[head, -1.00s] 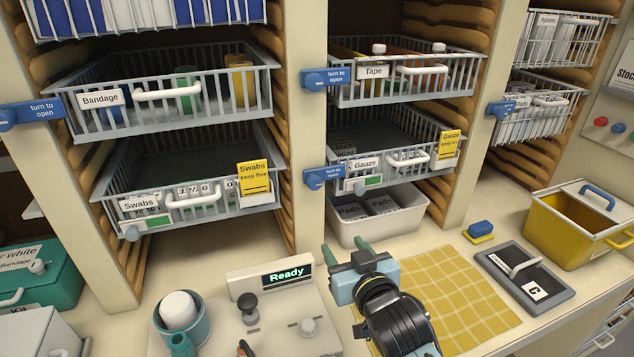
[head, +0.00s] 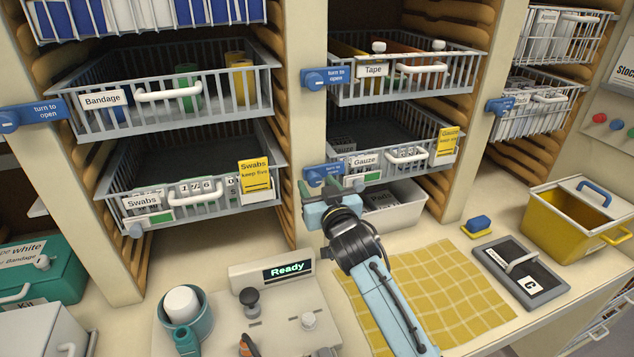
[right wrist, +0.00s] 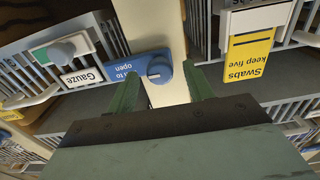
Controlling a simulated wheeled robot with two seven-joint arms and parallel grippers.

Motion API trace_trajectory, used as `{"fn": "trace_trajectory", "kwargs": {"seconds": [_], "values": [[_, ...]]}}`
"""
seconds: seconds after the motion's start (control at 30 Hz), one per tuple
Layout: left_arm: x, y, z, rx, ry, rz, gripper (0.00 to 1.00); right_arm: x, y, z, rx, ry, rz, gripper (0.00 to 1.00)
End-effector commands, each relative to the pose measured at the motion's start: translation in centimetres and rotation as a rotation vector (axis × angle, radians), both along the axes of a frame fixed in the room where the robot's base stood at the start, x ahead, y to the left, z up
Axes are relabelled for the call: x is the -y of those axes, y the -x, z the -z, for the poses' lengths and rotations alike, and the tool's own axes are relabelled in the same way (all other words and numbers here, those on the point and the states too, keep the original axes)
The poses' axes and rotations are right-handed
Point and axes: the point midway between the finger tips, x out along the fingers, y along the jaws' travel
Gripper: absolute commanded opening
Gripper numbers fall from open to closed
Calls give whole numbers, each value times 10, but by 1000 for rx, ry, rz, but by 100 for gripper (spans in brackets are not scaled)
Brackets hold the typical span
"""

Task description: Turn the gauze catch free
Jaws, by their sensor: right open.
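The gauze catch (head: 318,173) is a blue "turn to open" plate with a round knob, on the post left of the Gauze basket (head: 400,155). In the right wrist view the catch (right wrist: 135,72) lies across the post, its knob just beyond the fingertips. My right gripper (head: 320,187) is open and empty, its green fingers just below and in front of the catch. In the wrist view my right gripper (right wrist: 161,88) has the knob between the lines of its fingers; contact cannot be told. The gripper partly hides the catch in the head view. My left gripper is out of view.
The Swabs basket (head: 195,205) is left of the post; the Tape basket (head: 405,75) and its catch (head: 326,77) are above. A white bin (head: 395,212) sits under the Gauze basket. Below are a "Ready" console (head: 272,272) and a yellow checked cloth (head: 440,300).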

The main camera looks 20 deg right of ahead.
Motion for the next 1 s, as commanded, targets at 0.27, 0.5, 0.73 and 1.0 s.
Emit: {"fn": "trace_trajectory", "kwargs": {"seconds": [0.27, 0.5, 0.73, 1.0], "values": [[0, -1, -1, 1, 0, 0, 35, 0, -11, 0, 0, 0, 0, 52], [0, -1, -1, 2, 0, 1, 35, 0, -11, 0, 0, 0, 0, 46], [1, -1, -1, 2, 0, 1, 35, 0, -11, 0, 0, 0, 0, 16], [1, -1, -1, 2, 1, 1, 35, 0, -11, 0, 0, 0, -1, 0]]}}
